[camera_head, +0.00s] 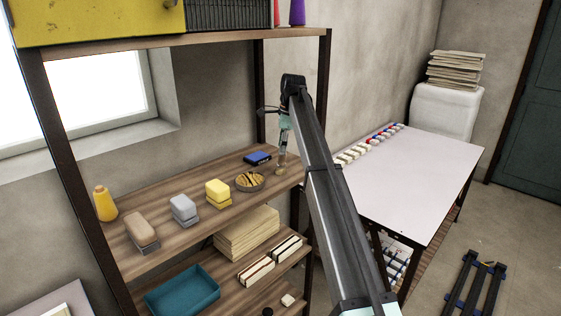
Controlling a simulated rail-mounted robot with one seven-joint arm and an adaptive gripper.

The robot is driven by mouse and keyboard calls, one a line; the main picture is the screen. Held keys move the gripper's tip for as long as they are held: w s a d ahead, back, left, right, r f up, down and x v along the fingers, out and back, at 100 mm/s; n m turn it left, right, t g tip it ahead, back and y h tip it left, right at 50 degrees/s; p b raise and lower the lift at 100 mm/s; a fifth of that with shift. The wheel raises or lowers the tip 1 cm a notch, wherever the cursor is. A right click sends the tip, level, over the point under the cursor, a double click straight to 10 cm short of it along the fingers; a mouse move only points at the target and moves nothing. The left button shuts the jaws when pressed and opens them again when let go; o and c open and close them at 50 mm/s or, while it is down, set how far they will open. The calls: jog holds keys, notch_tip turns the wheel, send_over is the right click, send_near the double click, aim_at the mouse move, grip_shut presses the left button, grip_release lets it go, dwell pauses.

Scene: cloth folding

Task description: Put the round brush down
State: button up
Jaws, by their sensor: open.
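My gripper (282,158) is small in the head view, pointing down over the right end of the middle shelf board (195,221). It is open. A small tan thing (279,171) shows at the shelf just below its fingertips; it may be the round brush, but it is too small to tell, and I cannot tell whether the fingers touch it. A round, dark-rimmed item (250,181) with tan and dark stripes lies on the same board, left of my gripper and apart from it.
A blue block (258,158) lies behind the round item. The dark shelf post (325,75) is close right; a white table (425,170) stands beyond.

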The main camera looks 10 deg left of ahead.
jog(key=shift+d+r+b, duration=0.15)
jog(key=shift+r, duration=0.9)
jog(key=shift+d+r+b, duration=0.1)
jog(key=shift+r+b, duration=0.05)
jog(key=shift+r, duration=0.85)
